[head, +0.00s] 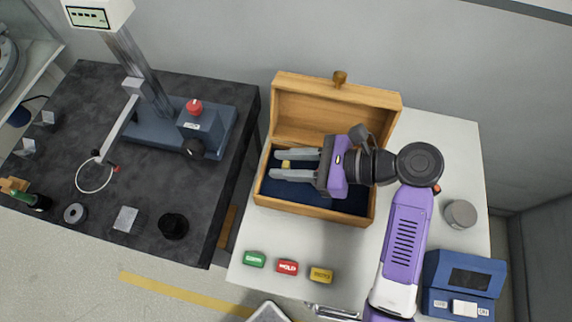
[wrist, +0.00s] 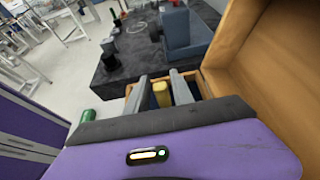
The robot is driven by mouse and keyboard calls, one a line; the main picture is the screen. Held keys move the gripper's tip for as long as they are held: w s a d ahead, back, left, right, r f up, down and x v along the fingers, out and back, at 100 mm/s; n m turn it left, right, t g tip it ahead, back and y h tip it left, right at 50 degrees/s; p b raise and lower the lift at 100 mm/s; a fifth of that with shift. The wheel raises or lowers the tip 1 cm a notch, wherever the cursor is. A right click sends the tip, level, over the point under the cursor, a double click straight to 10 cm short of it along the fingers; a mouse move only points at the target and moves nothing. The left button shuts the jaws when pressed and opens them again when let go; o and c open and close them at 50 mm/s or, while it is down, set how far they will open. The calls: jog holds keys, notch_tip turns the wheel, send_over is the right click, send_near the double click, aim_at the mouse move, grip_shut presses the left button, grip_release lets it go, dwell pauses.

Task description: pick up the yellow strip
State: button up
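A small yellow strip (head: 286,164) shows between the two fingers of my gripper (head: 277,164), inside the open wooden box (head: 312,212) with a dark blue lining. In the wrist view the yellow strip (wrist: 162,94) stands out between the two grey fingers of my gripper (wrist: 160,78). The fingers are spread apart, one on either side of it, and do not appear closed on it. Exact contact and the strip's height above the lining cannot be told. Part of the strip may be hidden by the fingers.
The box's raised lid (head: 335,115) stands behind my gripper. Green (head: 254,259), red (head: 287,267) and yellow (head: 321,275) labelled blocks lie in front of the box. A dark bench (head: 100,90) with a stand is at left. A blue device (head: 462,283) sits at right.

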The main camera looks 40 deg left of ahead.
grip_shut()
jog(key=shift+r, duration=0.1)
